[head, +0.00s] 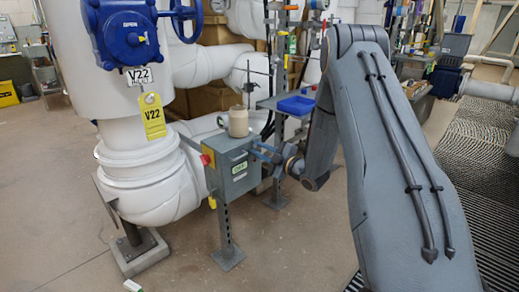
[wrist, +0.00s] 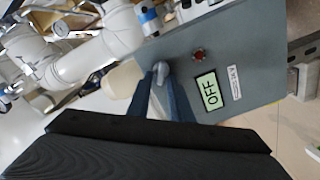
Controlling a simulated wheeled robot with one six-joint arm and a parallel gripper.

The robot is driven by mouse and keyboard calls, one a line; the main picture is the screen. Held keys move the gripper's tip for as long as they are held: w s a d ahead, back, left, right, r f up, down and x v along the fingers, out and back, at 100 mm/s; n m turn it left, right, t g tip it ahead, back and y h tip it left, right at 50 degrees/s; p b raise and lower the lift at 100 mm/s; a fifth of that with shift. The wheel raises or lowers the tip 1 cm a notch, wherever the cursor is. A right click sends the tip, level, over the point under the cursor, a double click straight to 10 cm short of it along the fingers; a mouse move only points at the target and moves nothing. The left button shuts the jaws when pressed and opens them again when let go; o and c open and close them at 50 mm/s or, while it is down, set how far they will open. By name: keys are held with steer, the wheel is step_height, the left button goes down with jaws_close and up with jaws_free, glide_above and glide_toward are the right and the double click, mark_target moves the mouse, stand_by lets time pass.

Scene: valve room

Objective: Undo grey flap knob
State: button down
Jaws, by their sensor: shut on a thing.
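A grey control box (head: 233,180) stands on a metal post beside the white pipe. In the wrist view the box face (wrist: 245,50) fills the upper right, turned sideways, with a lit display reading OFF (wrist: 209,91) and a small red light (wrist: 198,55). A small grey knob (wrist: 160,69) sits on this face. My gripper (wrist: 161,85) has its blue-grey fingers on both sides of the knob and is shut on it. In the head view my gripper (head: 262,153) reaches the box's right side; the knob is hidden there.
A cream jar (head: 238,121) stands on top of the box, close to my gripper. A blue tray (head: 296,104) is on a stand behind.

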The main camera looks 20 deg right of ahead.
steer(key=n, duration=0.4)
steer(key=shift+a+f+n, duration=0.15)
steer(key=shift+f+n, duration=0.1)
steer(key=shift+n, duration=0.15)
stand_by(0.4)
steer(key=c, duration=1.9)
jaws_free()
steer(key=shift+o, duration=0.2)
steer(key=shift+s, duration=0.1)
steer(key=v, duration=0.7)
steer(key=shift+s+d+p, duration=0.2)
steer(key=shift+s+p, duration=0.15)
steer(key=shift+w+a, duration=0.1)
